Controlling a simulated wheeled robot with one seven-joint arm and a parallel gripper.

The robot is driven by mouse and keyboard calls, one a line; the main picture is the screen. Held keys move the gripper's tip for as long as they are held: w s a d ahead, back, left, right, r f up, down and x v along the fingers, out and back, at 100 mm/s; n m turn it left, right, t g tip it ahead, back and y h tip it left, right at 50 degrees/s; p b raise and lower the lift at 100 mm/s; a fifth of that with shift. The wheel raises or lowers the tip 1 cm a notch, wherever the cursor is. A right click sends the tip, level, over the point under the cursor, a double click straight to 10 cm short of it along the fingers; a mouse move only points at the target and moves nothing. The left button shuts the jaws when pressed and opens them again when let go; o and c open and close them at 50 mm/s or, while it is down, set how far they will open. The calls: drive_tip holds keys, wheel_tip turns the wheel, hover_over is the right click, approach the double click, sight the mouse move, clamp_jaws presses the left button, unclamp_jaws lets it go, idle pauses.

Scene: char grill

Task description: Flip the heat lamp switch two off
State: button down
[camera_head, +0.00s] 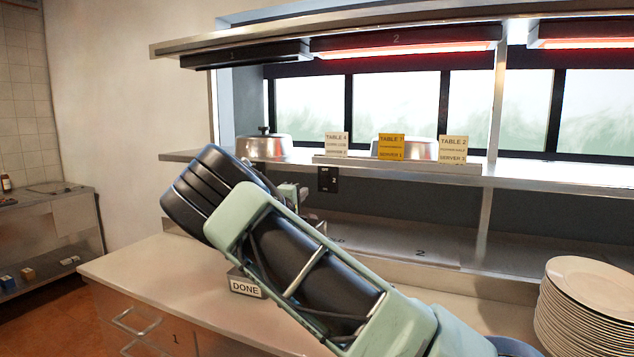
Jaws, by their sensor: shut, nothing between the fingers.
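Heat lamp 2 (400,48) hangs under the top shelf and glows red. The black switch box marked 2 (328,180) is on the front edge of the middle shelf; its lever position is too small to tell. My gripper (306,196) is partly hidden behind my own arm. Its visible end is shut and empty, just left of and slightly below the switch box. I cannot tell whether it touches the box.
Lamp 1 (245,54) is dark and the right lamp (580,36) glows. Order cards (391,147) and metal domes (264,145) stand on the middle shelf (560,183). A DONE sign (246,286) sits on the counter (150,262). Stacked plates (585,305) stand at the right.

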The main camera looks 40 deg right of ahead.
drive_tip(key=p, duration=0.7)
approach(324, 177)
drive_tip(key=x, duration=0.5)
drive_tip(key=shift+w+d+r, duration=0.1)
drive_tip(key=shift+d+r, duration=0.1)
drive_tip(key=shift+r, duration=0.05)
drive_tip(key=shift+w+d, duration=0.25)
drive_tip(key=shift+d, duration=0.35)
drive_tip(key=shift+f, duration=0.1)
drive_tip(key=shift+d, duration=0.1)
drive_tip(key=shift+f+b, duration=0.15)
drive_tip(key=shift+b, duration=0.5)
drive_tip(key=shift+r, duration=0.25)
drive_tip(key=shift+w+f, duration=0.1)
